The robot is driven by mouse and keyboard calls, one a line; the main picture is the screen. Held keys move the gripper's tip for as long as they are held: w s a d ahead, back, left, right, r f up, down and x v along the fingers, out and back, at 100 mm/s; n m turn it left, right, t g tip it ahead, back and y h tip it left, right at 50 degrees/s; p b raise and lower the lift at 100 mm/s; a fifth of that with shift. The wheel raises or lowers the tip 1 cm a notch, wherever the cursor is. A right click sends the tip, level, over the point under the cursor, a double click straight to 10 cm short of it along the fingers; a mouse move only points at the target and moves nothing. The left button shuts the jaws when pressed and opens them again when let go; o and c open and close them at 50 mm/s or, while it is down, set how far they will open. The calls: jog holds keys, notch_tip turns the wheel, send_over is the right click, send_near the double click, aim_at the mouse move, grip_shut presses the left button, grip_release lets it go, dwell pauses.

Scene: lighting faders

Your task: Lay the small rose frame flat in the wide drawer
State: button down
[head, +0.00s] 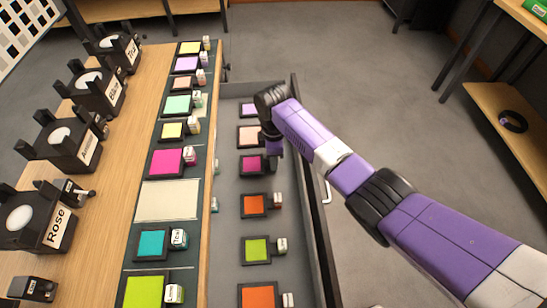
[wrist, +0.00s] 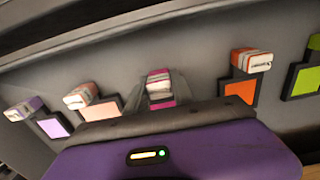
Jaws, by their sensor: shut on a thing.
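The small rose frame (head: 252,165), a dark square with a magenta pane, is in the open wide drawer (head: 228,275), in line with other small frames. It looks flat; whether it touches the drawer floor is hard to tell. My gripper (head: 272,148) reaches down over its right side and is shut on its tag block. In the wrist view the rose frame's tag (wrist: 159,82), white and magenta, sits between my fingers (wrist: 160,92), and most of the pane is hidden behind my gripper.
Small purple (head: 248,110), peach (head: 248,136), orange (head: 254,205) and green (head: 257,250) frames lie in the drawer. A larger magenta frame (head: 167,162) and others stand on the rack left of it, beside a pale empty-looking panel (head: 170,200). Black lamps, one labelled Rose (head: 20,218), line the bench.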

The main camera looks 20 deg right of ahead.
jog(key=shift+f+b, duration=0.55)
jog(key=shift+f, duration=0.3)
jog(key=c, duration=1)
grip_release()
notch_tip(320, 180, up, 8)
jog(key=shift+f+p, duration=0.1)
jog(key=shift+p, duration=0.65)
notch_tip(320, 180, up, 7)
jog(key=p, duration=0.7)
